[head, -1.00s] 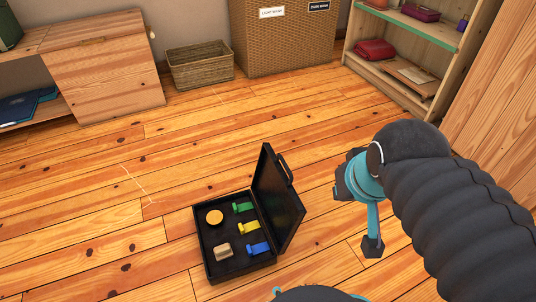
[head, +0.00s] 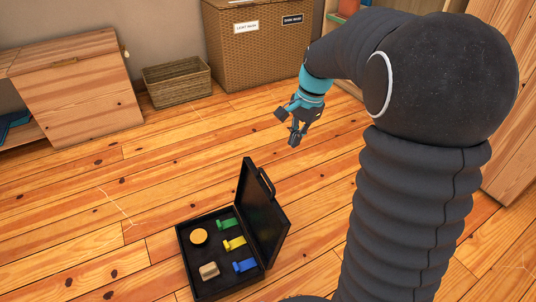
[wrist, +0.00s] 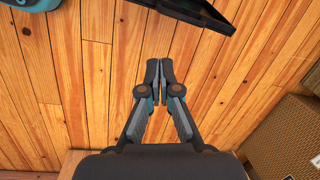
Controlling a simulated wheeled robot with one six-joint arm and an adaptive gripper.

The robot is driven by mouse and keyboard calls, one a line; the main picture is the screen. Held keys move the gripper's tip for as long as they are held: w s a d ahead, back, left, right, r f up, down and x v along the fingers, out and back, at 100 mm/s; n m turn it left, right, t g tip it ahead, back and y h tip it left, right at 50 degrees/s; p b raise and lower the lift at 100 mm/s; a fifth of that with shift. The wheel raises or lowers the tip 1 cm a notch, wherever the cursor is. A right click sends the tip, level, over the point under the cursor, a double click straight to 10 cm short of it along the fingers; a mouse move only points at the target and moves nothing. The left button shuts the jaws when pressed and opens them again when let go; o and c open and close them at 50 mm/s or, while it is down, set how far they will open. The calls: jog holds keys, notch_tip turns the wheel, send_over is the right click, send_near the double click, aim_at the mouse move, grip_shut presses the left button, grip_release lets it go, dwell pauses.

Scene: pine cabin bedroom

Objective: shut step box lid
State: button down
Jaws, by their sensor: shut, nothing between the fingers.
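The black step box (head: 190,268) lies open on the wooden floor. Its lid (head: 263,215) stands up along the right side, tilted outward, with a handle on its outer edge. Inside are a round yellow-orange disc (head: 198,236), a tan block (head: 209,270), and a green (head: 229,224), a yellow (head: 234,243) and a blue piece (head: 245,265). My gripper (head: 292,133) is above the floor, behind and right of the lid, apart from it. In the wrist view my gripper (wrist: 153,66) is shut and empty; part of the box (wrist: 190,10) shows at the top edge.
A wicker hamper (head: 258,50) with two labels and a low basket (head: 177,82) stand by the wall. A wooden cabinet (head: 80,85) is at the left. A shelf (head: 345,22) is partly hidden behind my arm. Open floor surrounds the box.

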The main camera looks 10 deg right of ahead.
jog(key=w+d+f+m+g+y, duration=0.1)
jog(key=w+d+f+m, duration=0.25)
jog(key=w+f, duration=0.5)
jog(key=s+a+f+b, duration=0.2)
jog(key=a+f, duration=0.5)
jog(key=f, duration=0.3)
jog(key=shift+s+a+m+b, duration=0.25)
jog(key=shift+s+m+b, duration=0.05)
jog(key=shift+s+m, duration=0.05)
jog(key=shift+r, duration=0.1)
